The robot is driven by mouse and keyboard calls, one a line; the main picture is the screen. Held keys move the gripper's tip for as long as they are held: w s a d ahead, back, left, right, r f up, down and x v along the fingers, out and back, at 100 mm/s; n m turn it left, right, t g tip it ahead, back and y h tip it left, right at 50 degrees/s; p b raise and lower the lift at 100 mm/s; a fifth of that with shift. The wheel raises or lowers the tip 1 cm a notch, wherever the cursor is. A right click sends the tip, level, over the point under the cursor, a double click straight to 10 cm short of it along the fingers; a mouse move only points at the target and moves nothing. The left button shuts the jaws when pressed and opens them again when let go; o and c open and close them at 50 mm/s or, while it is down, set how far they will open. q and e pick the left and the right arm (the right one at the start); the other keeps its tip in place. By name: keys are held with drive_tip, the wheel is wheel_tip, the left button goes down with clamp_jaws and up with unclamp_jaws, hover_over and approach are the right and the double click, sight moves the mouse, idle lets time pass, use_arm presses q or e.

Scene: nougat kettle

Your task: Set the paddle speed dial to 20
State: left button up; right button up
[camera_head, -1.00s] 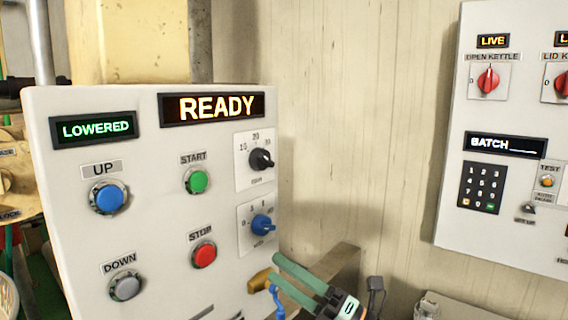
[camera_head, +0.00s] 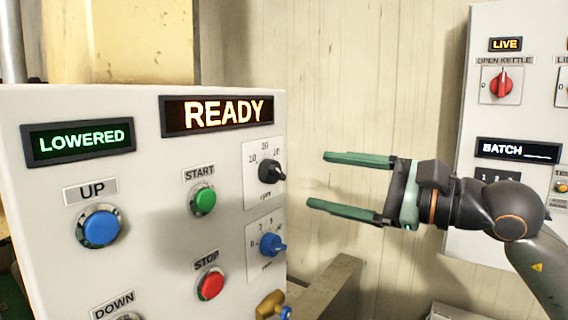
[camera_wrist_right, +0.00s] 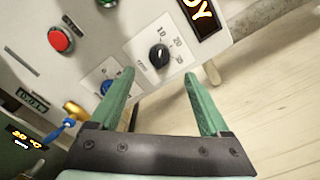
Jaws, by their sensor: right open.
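The black dial (camera_head: 271,171) sits on a white plate marked 10, 20, 30 and rpm, on the right part of the white control panel (camera_head: 150,190). It also shows in the right wrist view (camera_wrist_right: 158,57), just beyond the gap between my fingertips. I cannot tell exactly where its pointer stands. My right gripper (camera_head: 316,180) is open and empty, level with the dial, to the right of it and apart from it. My left gripper is not in view.
A blue dial (camera_head: 272,245) sits just below the black one, with a brass-coloured fitting (camera_head: 270,304) under it. Green START (camera_head: 203,199) and red STOP (camera_head: 210,285) buttons are to the left. A second panel (camera_head: 530,115) hangs at right.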

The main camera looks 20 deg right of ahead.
sight(280, 172)
drive_tip(key=p+x, duration=0.2)
drive_tip(key=x, duration=0.5)
drive_tip(key=shift+w+a+r+p, duration=0.15)
drive_tip(key=shift+w+a+p, duration=0.15)
drive_tip(key=shift+p, duration=0.05)
drive_tip(key=shift+w+a, duration=0.3)
drive_tip(key=shift+w, duration=0.2)
clamp_jaws()
